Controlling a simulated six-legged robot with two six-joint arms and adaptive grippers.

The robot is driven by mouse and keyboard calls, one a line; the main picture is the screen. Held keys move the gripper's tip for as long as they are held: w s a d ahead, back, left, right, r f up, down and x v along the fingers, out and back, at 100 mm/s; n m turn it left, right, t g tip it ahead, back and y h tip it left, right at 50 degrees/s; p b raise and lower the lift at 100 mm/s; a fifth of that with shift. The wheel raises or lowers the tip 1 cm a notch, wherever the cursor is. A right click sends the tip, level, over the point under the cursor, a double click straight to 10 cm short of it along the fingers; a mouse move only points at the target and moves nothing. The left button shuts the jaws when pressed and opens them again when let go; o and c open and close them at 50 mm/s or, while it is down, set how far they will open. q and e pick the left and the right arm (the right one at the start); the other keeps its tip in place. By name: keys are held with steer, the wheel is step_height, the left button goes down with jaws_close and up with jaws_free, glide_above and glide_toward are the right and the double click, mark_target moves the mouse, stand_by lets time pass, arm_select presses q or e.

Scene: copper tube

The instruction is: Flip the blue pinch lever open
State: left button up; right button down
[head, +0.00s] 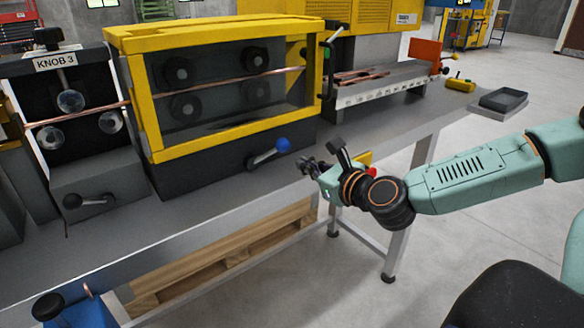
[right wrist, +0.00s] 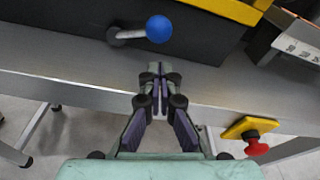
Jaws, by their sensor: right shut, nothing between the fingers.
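The blue pinch lever is a metal arm with a blue ball knob (head: 283,145) on the dark front face below the yellow-framed roller housing. In the head view its arm slants up to the right toward the knob. In the right wrist view the blue knob (right wrist: 159,29) is at the top middle, with its metal arm to the left. My right gripper (head: 306,163) is shut and empty, in front of the bench edge, to the right of and below the knob. In the wrist view its fingertips (right wrist: 156,70) are apart from the knob. My left gripper is not in view.
The yellow-framed housing (head: 155,99) stands on the grey bench, with a copper tube (head: 245,81) running through. A red button on a yellow mount (right wrist: 255,146) sits close right of my gripper. The bench front edge lies beneath.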

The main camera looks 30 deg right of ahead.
mark_target(269, 154)
steer(key=shift+w+a+f+b, duration=0.1)
steer(key=shift+w+f+b, duration=0.05)
steer(key=shift+w+b, duration=0.65)
steer(key=shift+w+f+b, duration=0.15)
steer(key=shift+w+b, duration=0.5)
steer(key=shift+b, duration=0.1)
steer(key=shift+w+f+b, duration=0.2)
steer(key=shift+w+b, duration=0.3)
steer(key=shift+w, duration=0.85)
steer(key=shift+w, duration=0.1)
